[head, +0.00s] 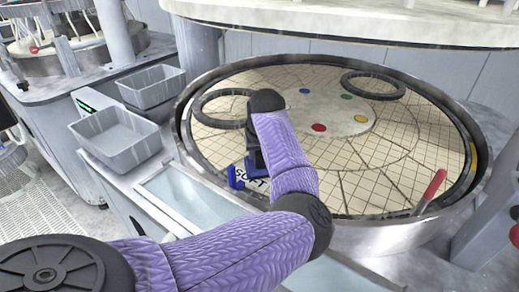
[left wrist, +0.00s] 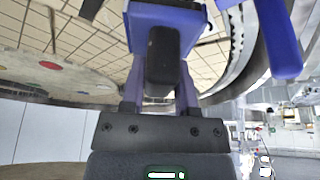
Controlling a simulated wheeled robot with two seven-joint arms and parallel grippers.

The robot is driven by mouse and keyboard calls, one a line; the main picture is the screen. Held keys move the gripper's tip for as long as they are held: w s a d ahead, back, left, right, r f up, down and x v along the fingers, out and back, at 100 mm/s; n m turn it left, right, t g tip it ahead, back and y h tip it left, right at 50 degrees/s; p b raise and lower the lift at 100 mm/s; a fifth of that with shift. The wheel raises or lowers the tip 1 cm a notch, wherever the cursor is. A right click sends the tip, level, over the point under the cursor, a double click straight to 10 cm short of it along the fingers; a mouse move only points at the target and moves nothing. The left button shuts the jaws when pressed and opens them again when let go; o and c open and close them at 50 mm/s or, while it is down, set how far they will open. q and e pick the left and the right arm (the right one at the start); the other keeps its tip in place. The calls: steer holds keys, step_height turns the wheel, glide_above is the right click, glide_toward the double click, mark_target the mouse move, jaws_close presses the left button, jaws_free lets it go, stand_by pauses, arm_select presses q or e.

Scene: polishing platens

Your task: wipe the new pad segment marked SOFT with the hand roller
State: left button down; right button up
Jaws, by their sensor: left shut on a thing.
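The pad segment marked SOFT (head: 252,181) lies at the near left of the round platen (head: 370,180). Its label shows in part beside my arm; much of the segment is hidden. The blue hand roller (head: 236,177) is at the label's left edge. My left gripper (head: 257,163) is over this segment, mostly hidden behind my wrist. In the left wrist view the gripper (left wrist: 160,95) is shut on the roller's dark grip, with the blue roller body (left wrist: 165,15) beyond it. I cannot tell whether the roller touches the pad. My right gripper is not in view.
Two dark rings (head: 373,85) lie on the platen, around a centre plate with coloured dots. A red-handled tool (head: 432,188) leans at the right rim. Grey bins (head: 118,140) stand at left, near a shallow clear-topped tray (head: 180,195). A large disc (head: 340,18) hangs above.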

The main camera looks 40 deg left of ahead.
arm_select(q)
steer(key=shift+f, duration=0.5)
